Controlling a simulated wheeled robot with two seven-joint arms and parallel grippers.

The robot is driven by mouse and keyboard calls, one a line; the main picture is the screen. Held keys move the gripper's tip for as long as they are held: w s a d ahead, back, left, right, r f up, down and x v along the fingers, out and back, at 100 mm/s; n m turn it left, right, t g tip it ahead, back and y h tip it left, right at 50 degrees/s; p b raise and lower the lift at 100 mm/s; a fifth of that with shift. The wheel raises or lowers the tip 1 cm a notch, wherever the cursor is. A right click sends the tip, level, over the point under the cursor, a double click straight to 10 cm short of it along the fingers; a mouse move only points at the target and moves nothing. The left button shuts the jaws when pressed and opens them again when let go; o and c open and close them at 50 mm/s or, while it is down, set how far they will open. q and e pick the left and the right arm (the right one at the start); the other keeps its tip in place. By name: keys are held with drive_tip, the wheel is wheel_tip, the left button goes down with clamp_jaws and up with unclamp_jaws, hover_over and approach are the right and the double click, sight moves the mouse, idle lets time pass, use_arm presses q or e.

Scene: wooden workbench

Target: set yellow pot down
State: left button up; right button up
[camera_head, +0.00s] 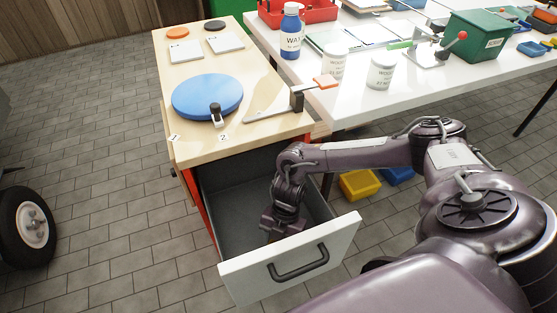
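My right arm comes in from the right and reaches down into the open drawer (232,200) of the wooden workbench. My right gripper (280,226) is low inside the drawer, near its front panel. Its fingertips are mostly hidden by the wrist and the drawer front, so I cannot tell whether it is open or shut. I cannot make out a yellow pot; if one is at the gripper, it is hidden. My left gripper is not in view.
The drawer's white front (290,262) has a dark handle. A blue disc (207,95) lies on the workbench top (180,140). A yellow bin (360,185) is on the floor beneath the white table (420,85). A blue bottle (291,32) and white tubs stand on that table.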

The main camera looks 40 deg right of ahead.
drive_tip(key=o, duration=1.2)
drive_tip(key=shift+r, duration=0.15)
use_arm(q)
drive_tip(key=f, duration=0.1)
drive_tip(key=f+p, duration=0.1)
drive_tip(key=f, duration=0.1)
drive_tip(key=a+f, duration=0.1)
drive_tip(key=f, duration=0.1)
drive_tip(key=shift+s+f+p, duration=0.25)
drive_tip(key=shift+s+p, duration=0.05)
drive_tip(key=shift+p, duration=0.1)
use_arm(e)
drive_tip(key=v, duration=1.1)
drive_tip(key=shift+r, duration=0.35)
drive_tip(key=shift+w, duration=0.1)
